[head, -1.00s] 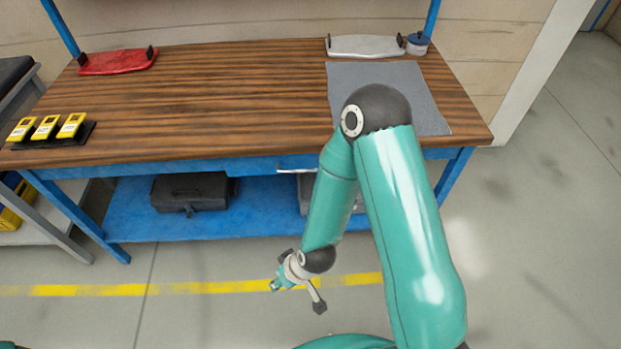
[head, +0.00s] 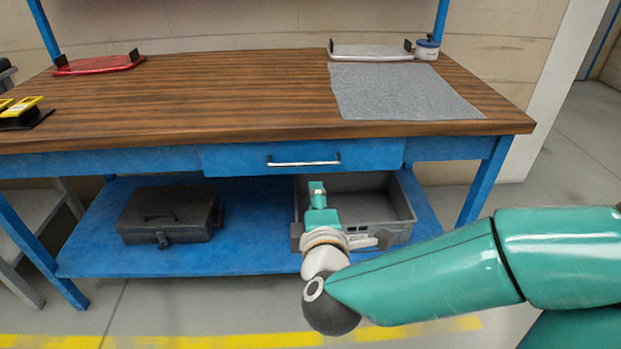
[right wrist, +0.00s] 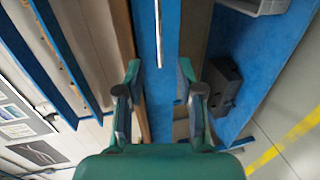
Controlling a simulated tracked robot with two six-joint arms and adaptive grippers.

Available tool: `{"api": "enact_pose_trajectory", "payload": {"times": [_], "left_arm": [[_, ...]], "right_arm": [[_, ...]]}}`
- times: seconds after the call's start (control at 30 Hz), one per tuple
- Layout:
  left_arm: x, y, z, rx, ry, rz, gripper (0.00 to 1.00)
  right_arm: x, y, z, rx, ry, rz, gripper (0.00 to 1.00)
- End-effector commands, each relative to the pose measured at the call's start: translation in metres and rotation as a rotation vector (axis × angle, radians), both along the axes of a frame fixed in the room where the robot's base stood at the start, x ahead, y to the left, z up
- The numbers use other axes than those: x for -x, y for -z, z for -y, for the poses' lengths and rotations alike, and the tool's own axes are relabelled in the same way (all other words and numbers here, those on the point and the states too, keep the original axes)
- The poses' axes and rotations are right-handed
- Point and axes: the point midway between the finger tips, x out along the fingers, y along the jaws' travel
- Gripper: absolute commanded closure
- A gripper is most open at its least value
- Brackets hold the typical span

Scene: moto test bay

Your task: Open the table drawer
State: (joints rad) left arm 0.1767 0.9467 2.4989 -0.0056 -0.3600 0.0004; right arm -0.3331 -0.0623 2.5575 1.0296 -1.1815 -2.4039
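My right gripper (head: 317,188) is just below the handle in the head view, pointing at the table. In the right wrist view my right gripper (right wrist: 159,68) is open and empty. The handle (right wrist: 158,35) appears between its two fingers, farther ahead and apart from them. My left gripper is in neither current view.
The workbench (head: 230,95) carries a grey mat (head: 400,92), a red tray (head: 100,64) and yellow devices (head: 22,106). A black toolbox (head: 168,212) and a grey crate (head: 378,206) stand on the blue lower shelf (head: 255,240). Floor is clear in front.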

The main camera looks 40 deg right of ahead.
Motion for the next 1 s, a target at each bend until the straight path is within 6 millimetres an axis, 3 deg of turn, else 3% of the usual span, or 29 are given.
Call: {"api": "enact_pose_trajectory", "payload": {"times": [0.27, 0.73, 0.8, 1.0], "left_arm": [[0.0, -0.016, 0.0, 0.0, 0.0, 0.0, 0.6], [0.0, -0.093, 0.0, 0.0, 0.0, 0.0, 0.6], [0.0, -0.081, 0.0, 0.0, 0.001, 0.001, 0.6], [0.0, -0.073, 0.0, 0.0, 0.0, 0.0, 0.6]], "right_arm": [[-0.023, 0.002, 0.017, 0.007, 0.006, -0.008, 0.63], [-0.044, 0.004, 0.029, 0.005, 0.002, -0.01, 0.63], [-0.057, 0.016, 0.037, 0.003, 0.005, -0.001, 0.63], [-0.094, 0.025, 0.059, 0.004, 0.003, 0.0, 0.63]]}}
